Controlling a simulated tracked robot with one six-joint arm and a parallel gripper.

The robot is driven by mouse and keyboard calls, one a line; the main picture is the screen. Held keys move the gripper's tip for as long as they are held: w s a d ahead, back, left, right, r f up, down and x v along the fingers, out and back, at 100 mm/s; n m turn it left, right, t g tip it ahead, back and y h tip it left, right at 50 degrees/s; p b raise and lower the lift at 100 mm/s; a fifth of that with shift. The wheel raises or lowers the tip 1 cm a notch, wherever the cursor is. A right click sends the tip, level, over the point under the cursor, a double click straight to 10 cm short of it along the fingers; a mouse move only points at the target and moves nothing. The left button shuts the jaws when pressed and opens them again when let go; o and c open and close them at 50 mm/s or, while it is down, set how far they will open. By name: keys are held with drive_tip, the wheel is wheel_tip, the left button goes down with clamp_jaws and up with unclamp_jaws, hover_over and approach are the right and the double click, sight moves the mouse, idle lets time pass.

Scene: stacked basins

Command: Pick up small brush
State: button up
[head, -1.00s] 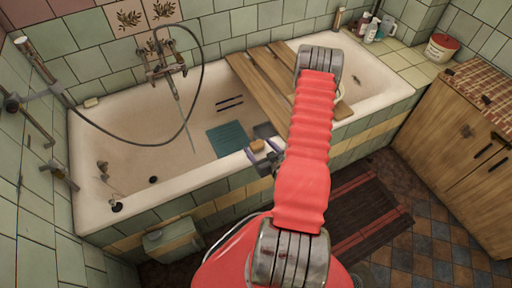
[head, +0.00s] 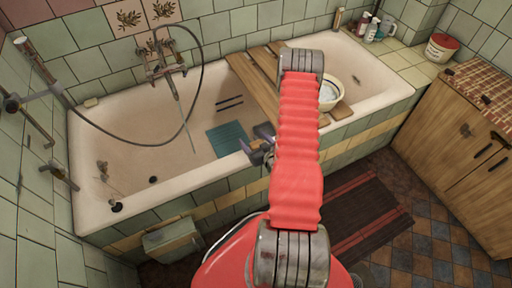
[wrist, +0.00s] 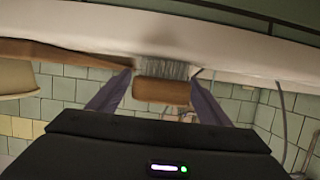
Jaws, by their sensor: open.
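The small brush has a brown wooden back (wrist: 162,91) and pale grey bristles (wrist: 166,70), seen in the wrist view against the white tub edge. My gripper (wrist: 163,76) is open, with one purple-grey finger on each side of the brush. A gap shows between the brush and each finger, and I cannot tell how deep the brush lies between them. In the head view my gripper (head: 262,145) is at the tub's near rim, and the brush is hidden or too small to tell there.
The bathtub (head: 130,215) has wooden boards (head: 262,85) across it. A white bowl (head: 330,94) stands by the boards, right of my arm. A shower hose (head: 203,80) hangs over the tub. A wooden cabinet (head: 455,150) stands at right.

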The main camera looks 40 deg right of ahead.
drive_tip(key=shift+w, duration=0.1)
idle(0.5)
drive_tip(key=c, duration=1.3)
drive_tip(key=shift+o, duration=0.2)
drive_tip(key=shift+d+r, duration=0.1)
drive_tip(key=shift+r, duration=0.05)
wheel_tip(320, 180, up, 10)
drive_tip(key=shift+f, duration=0.2)
drive_tip(key=shift+w, duration=0.1)
drive_tip(key=w+a+r+n+y, duration=0.3)
drive_tip(key=w+a+r, duration=0.5)
drive_tip(key=a+r, duration=0.35)
drive_tip(key=w+a+r+n+y, duration=0.35)
drive_tip(key=w+a+r, duration=0.55)
drive_tip(key=a+r, duration=0.3)
drive_tip(key=a+r+y, duration=0.1)
drive_tip(key=a+r, duration=0.7)
drive_tip(key=r, duration=0.3)
drive_tip(key=shift+a, duration=0.4)
